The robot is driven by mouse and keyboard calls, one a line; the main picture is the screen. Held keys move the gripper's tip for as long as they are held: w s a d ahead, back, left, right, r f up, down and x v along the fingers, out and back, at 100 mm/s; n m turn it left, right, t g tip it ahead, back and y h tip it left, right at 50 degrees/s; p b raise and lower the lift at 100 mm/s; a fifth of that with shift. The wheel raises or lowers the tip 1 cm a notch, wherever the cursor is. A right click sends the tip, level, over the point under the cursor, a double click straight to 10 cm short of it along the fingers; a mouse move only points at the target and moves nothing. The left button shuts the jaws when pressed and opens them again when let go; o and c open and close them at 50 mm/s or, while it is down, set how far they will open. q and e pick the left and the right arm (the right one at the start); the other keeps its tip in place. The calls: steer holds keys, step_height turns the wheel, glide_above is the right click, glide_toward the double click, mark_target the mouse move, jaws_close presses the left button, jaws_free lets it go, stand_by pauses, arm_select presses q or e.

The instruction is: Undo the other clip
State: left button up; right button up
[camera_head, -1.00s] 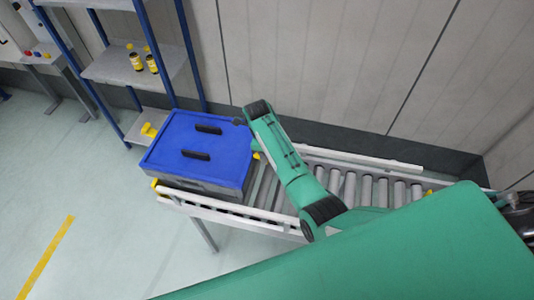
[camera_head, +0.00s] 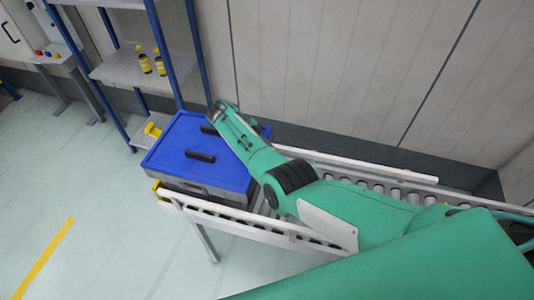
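A grey tote with a blue lid (camera_head: 185,165) sits on the left end of the roller conveyor. The lid has two dark handles; the near one (camera_head: 200,156) is clear and the far one is partly covered by my arm. My green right arm comes in from the right and reaches over the tote's right side to its far edge. I cannot see its fingers. The tote's right side is hidden behind the arm, and I cannot make out a clip there. My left gripper is out of view.
The roller conveyor (camera_head: 230,220) with pale side rails runs to the right. A blue-framed shelf (camera_head: 120,68) with yellow-and-dark bottles (camera_head: 145,64) stands behind left. A yellow object (camera_head: 153,130) is at the tote's far left. The floor at left is clear.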

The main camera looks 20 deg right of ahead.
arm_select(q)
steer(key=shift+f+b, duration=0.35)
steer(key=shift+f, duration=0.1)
arm_select(e)
steer(key=shift+a+g+h, duration=0.15)
steer(key=shift+g+h, duration=0.15)
steer(key=shift+h, duration=0.1)
steer(key=o, duration=1)
steer(key=shift+w, duration=0.1)
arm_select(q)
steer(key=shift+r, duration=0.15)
arm_select(e)
steer(key=shift+r, duration=0.1)
